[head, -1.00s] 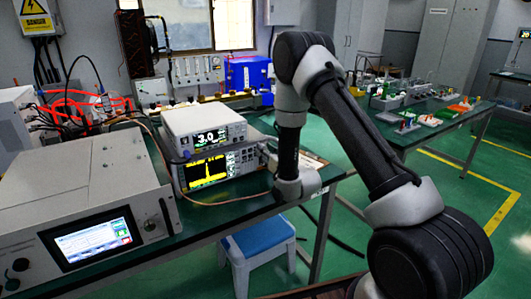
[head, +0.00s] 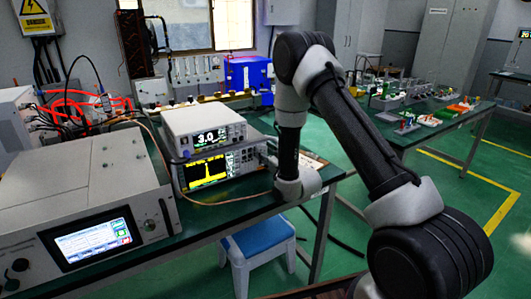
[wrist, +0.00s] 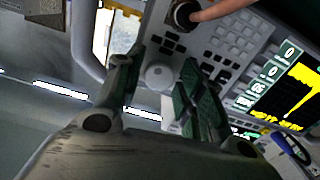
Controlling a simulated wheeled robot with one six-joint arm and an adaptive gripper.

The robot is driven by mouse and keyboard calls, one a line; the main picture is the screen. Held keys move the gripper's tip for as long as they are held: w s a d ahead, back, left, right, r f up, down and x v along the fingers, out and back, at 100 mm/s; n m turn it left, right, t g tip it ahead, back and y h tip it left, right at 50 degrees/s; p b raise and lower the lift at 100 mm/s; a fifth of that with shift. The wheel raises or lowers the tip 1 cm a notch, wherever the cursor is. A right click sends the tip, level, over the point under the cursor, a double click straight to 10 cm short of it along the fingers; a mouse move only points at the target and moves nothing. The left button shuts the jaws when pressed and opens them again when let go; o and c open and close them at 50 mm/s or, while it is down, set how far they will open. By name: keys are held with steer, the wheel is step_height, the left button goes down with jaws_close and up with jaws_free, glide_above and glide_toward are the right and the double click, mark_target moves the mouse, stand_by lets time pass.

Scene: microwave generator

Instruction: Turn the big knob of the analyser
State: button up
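The analyser (head: 205,172) stands on the dark green bench under a white instrument, its screen showing a yellow trace. In the wrist view, its tilted front panel (wrist: 232,40) shows grey buttons and part of the screen. A round, light grey knob (wrist: 158,76), seemingly the big knob, sits between the fingers of my gripper (wrist: 156,64). The fingers are open, one on each side of the knob, with visible gaps; I cannot tell their depth from the panel. In the head view my arm reaches the analyser's right end and mostly hides the gripper and knob.
A dark round connector (wrist: 185,14) with an orange-brown cable is on the panel near the fingers. The white instrument (head: 205,128) rests on the analyser. A large grey unit with a touchscreen (head: 95,240) stands at left. A blue stool (head: 258,240) is below the bench.

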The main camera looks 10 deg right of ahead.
steer(key=v, duration=1.2)
steer(key=w+d+r+g+h, duration=0.2)
steer(key=w+d+r+g, duration=0.1)
steer(key=r, duration=0.4)
steer(key=s+d+r+m+g+h, duration=0.25)
steer(key=s+d+r+g, duration=0.2)
steer(key=s+r, duration=0.35)
steer(key=s+d+r+g, duration=0.1)
steer(key=s+r, duration=0.1)
steer(key=s, duration=0.7)
steer(key=s+d+r+m+g, duration=0.1)
steer(key=s+r+g, duration=0.1)
steer(key=s, duration=0.7)
steer(key=s+d+r+m+g+h, duration=0.1)
steer(key=s+r, duration=0.3)
steer(key=s, duration=0.5)
steer(key=shift+s+d+g, duration=0.3)
steer(key=shift+d+g, duration=0.1)
steer(key=shift+g, duration=0.35)
